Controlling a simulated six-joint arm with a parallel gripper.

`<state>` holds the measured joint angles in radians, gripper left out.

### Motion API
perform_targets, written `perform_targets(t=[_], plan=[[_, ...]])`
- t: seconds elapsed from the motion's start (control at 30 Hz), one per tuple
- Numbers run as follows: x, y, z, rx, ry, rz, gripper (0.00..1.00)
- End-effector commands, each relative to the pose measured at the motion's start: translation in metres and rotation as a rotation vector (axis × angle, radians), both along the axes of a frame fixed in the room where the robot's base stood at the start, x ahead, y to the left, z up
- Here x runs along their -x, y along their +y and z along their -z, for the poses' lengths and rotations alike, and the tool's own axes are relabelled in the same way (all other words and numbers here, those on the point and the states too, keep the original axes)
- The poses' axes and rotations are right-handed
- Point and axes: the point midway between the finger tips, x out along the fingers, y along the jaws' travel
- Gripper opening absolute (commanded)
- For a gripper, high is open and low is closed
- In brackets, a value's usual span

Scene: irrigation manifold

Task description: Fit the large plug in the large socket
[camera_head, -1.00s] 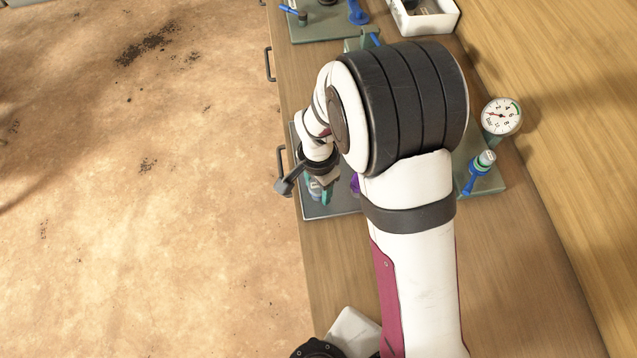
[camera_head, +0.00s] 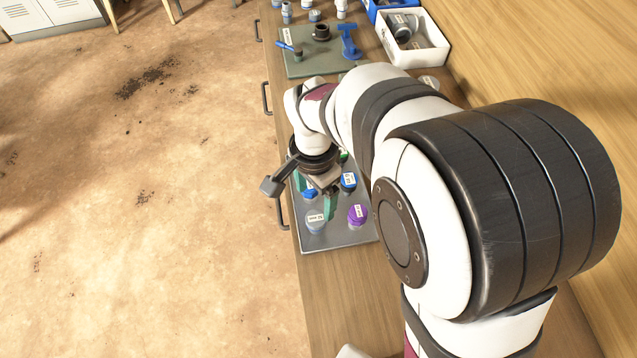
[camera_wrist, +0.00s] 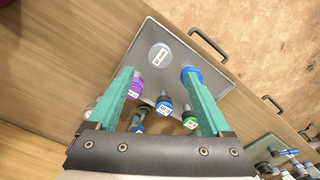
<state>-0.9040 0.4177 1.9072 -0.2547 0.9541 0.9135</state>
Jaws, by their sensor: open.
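Several capped plugs stand on a grey tray (camera_head: 340,239) at the bench's left edge: a pale grey-blue one (camera_head: 315,222), a purple one (camera_head: 357,215), blue ones (camera_head: 348,182) and a green one. I cannot tell which is the large plug; labels are too small to read. In the wrist view the grey-capped plug (camera_wrist: 159,56) lies beyond and between the teal fingertips, with the purple (camera_wrist: 135,88), blue (camera_wrist: 163,105) and green (camera_wrist: 189,122) plugs nearer. My gripper (camera_wrist: 158,76) is open and empty, pointing down over the tray. No large socket is identifiable; my arm hides much of the bench.
Behind the tray is a green-grey plate (camera_head: 300,65) with a black ring fitting (camera_head: 321,32) and blue fittings. A white bin (camera_head: 425,50) with dark parts stands at the back right. Drawer handles line the left edge. The wooden wall (camera_head: 550,60) bounds the right.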

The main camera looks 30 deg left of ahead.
Motion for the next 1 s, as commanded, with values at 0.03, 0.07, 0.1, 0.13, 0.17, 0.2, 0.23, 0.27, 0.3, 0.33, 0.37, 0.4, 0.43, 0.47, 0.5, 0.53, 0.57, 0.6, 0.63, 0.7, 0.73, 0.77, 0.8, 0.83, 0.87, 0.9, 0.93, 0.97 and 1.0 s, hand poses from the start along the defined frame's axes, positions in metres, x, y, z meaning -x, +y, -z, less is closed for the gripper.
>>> perform_targets(t=[0.03, 0.07, 0.1, 0.13, 0.17, 0.2, 0.23, 0.27, 0.3, 0.33, 0.37, 0.4, 0.43, 0.47, 0.5, 0.53, 0.57, 0.6, 0.63, 0.7, 0.73, 0.77, 0.8, 0.83, 0.87, 0.9, 0.93, 0.97, 1.0], plan=[[0.0, 0.0, -0.005, -0.001, 0.0, 0.0, 0.83], [0.0, 0.0, -0.007, -0.001, 0.0, 0.0, 0.83], [0.0, 0.0, -0.009, 0.0, 0.001, 0.0, 0.83], [0.0, 0.0, -0.01, 0.0, 0.001, 0.0, 0.83], [0.0, 0.0, -0.01, 0.0, 0.001, 0.0, 0.83], [-0.001, -0.002, -0.011, -0.001, 0.001, 0.002, 0.83], [-0.002, -0.007, -0.014, -0.002, 0.001, 0.007, 0.83], [-0.005, -0.017, -0.019, -0.005, 0.003, 0.016, 0.83], [-0.01, -0.038, -0.031, -0.01, 0.008, 0.035, 0.83], [-0.013, -0.06, -0.042, -0.016, 0.012, 0.054, 0.83], [-0.014, -0.087, -0.054, -0.024, 0.017, 0.074, 0.83], [-0.008, -0.124, -0.068, -0.036, 0.027, 0.103, 0.83], [-0.001, -0.151, -0.077, -0.047, 0.034, 0.124, 0.83], [0.01, -0.174, -0.084, -0.06, 0.04, 0.141, 0.83], [0.026, -0.201, -0.091, -0.079, 0.044, 0.164, 0.83], [0.04, -0.218, -0.094, -0.093, 0.046, 0.18, 0.83], [0.053, -0.231, -0.095, -0.106, 0.047, 0.193, 0.83], [0.069, -0.243, -0.096, -0.122, 0.046, 0.207, 0.83], [0.08, -0.249, -0.095, -0.133, 0.044, 0.215, 0.83], [0.096, -0.257, -0.093, -0.15, 0.041, 0.224, 0.83], [0.1, -0.258, -0.092, -0.154, 0.04, 0.225, 0.83], [0.102, -0.259, -0.091, -0.157, 0.04, 0.225, 0.83], [0.104, -0.259, -0.091, -0.159, 0.04, 0.225, 0.83], [0.104, -0.259, -0.091, -0.159, 0.041, 0.224, 0.83], [0.104, -0.259, -0.091, -0.158, 0.041, 0.223, 0.83], [0.104, -0.259, -0.091, -0.158, 0.041, 0.222, 0.83], [0.104, -0.259, -0.091, -0.158, 0.041, 0.222, 0.83], [0.103, -0.259, -0.091, -0.158, 0.041, 0.222, 0.83], [0.103, -0.259, -0.091, -0.158, 0.04, 0.222, 0.83]])
